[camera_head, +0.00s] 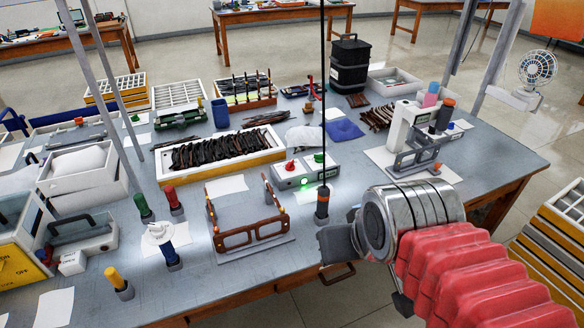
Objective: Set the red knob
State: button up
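A small red knob (289,166) sits on top of a white control box (303,174) near the middle of the bench. A green knob (319,158) is to its right on the same box, and a green light glows on the box's front. My gripper (336,243) is at the bench's front edge, in front of and to the right of the box, well apart from the red knob. Its dark jaws are seen from the side and partly hidden, so I cannot tell whether they are open.
A brown eyeglass frame (250,232) stands to the left on a holder. A tray of dark frames (217,152) lies behind. A white machine (407,135) stands right.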

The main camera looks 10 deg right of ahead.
aim_at(290, 167)
jog(key=k, duration=1.1)
jog(key=z, duration=0.3)
jog(key=i, duration=1.2)
jog(key=u, duration=0.55)
jog(key=i, duration=0.85)
jog(key=u, duration=0.65)
